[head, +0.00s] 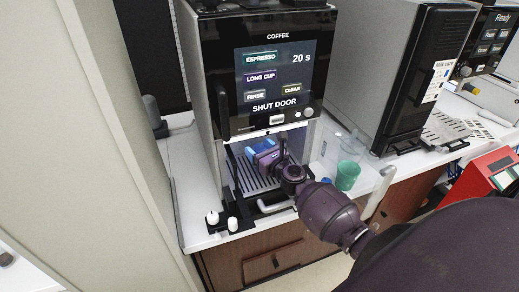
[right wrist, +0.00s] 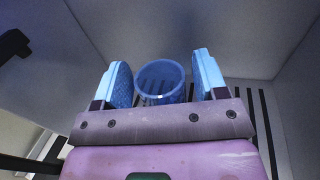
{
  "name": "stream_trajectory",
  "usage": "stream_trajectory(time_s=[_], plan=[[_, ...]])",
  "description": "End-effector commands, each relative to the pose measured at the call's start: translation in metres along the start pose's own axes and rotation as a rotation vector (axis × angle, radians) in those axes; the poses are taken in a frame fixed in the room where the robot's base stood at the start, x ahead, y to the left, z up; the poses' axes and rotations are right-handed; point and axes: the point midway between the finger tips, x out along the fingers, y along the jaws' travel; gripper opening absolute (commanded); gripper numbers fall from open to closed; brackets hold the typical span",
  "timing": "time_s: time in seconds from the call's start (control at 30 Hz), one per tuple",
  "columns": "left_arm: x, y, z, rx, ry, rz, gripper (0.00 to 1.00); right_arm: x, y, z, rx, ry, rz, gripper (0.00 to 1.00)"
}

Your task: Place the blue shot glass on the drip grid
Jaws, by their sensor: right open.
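The blue shot glass (right wrist: 161,80) stands between the two light-blue fingertips of my right gripper (right wrist: 161,82) in the right wrist view. A gap shows on each side of it, so the jaws are open around it. Dark slots show through its bottom, and it appears to stand upright on the drip grid. In the head view my right gripper (head: 264,152) reaches into the bay of the coffee machine (head: 225,60), above the slotted drip grid (head: 243,176). I cannot make out the glass clearly there behind the gripper. My left gripper is out of view.
The machine's screen (head: 276,70) reads "SHUT DOOR". Small white-topped knobs (head: 232,223) are at the front left. The bay walls are close around my right gripper.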

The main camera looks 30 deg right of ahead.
Motion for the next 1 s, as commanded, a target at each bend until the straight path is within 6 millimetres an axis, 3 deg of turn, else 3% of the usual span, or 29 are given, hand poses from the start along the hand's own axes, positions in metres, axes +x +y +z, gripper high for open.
stream_trajectory(time_s=[0.17,0.6,0.8,1.0], plan=[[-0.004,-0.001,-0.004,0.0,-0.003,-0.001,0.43,-0.019,0.0,0.002,0.002,0.001,-0.001,0.66],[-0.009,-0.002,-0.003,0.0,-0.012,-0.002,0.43,-0.095,0.0,0.002,0.001,0.001,-0.001,0.66],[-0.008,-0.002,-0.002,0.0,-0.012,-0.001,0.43,-0.115,0.0,0.002,0.001,0.0,0.0,0.66],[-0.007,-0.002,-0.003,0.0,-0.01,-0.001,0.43,-0.12,0.0,0.002,0.0,0.0,0.0,0.66]])
